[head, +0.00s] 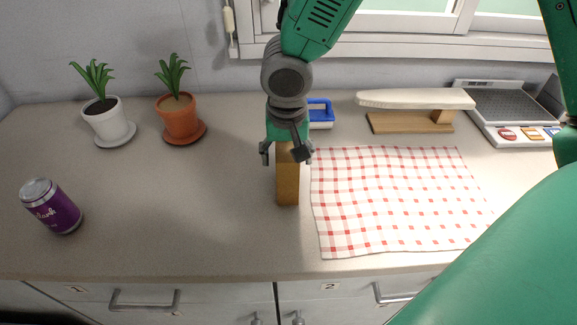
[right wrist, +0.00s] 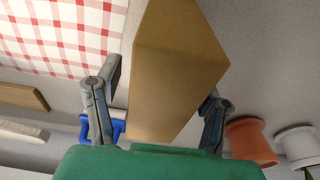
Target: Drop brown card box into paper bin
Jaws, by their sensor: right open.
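The brown card box (head: 287,186) stands upright on the counter, left of the checked cloth. It also fills the middle of the right wrist view (right wrist: 172,72). My right gripper (head: 285,152) is over the upper part of the box, with one finger on each side. In the right wrist view the right gripper (right wrist: 163,86) is open around the box, and a gap shows beside the left finger. The far finger is partly hidden behind the box there. No paper bin is in view. My left gripper is not in view.
A red-checked cloth (head: 395,200) lies right of the box. A blue-handled item (head: 321,113) is close behind the gripper. Two potted plants (head: 180,118) (head: 105,121) and a purple can (head: 52,208) stand left. The counter's left middle is clear.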

